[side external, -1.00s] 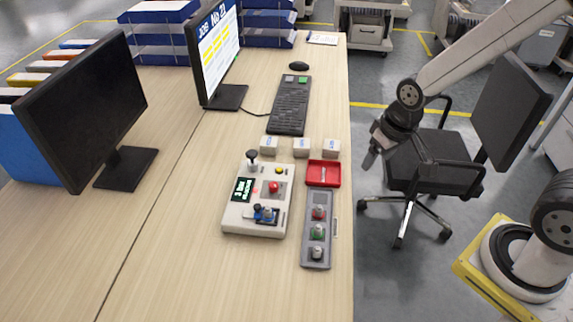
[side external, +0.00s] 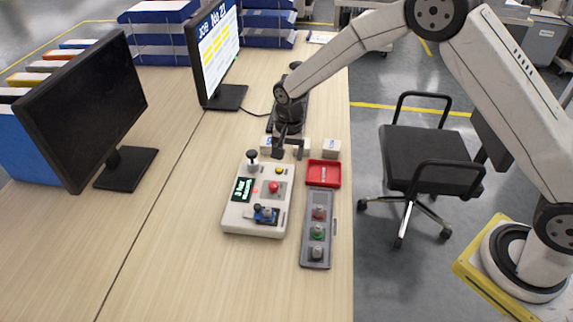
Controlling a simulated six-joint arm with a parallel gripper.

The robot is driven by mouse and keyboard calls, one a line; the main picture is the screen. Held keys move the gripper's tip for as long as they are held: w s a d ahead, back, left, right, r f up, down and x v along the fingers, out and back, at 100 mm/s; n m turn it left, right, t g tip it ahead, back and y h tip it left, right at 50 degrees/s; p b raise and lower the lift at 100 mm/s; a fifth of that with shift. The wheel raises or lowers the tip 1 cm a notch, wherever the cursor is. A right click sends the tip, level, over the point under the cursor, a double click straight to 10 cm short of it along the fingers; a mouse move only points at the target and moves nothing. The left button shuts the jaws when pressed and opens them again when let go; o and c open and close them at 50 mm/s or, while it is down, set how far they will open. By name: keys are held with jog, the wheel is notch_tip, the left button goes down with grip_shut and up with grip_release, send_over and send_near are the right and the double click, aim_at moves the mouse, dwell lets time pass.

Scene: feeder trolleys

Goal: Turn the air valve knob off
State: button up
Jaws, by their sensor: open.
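A pale control box (side external: 237,220) lies on the desk with a black lever, a small screen, a yellow button and a red button. My gripper (side external: 289,152) is open, pointing down just behind the control box. It appears empty and apart from the knobs. It partly hides the small white blocks behind it.
A red tray (side external: 323,173) sits behind the grey panel, with a white block (side external: 331,148) behind it. Two monitors (side external: 85,110) (side external: 217,55) stand left. The front desk area is clear. A chair (side external: 425,160) stands right of the desk.

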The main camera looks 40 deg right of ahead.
jog(key=m, duration=0.2)
send_over(274, 184)
notch_tip(274, 184, down, 4)
jog(key=shift+a+f, duration=0.1)
jog(key=shift+f, duration=0.05)
jog(key=shift+f, duration=3.85)
grip_shut()
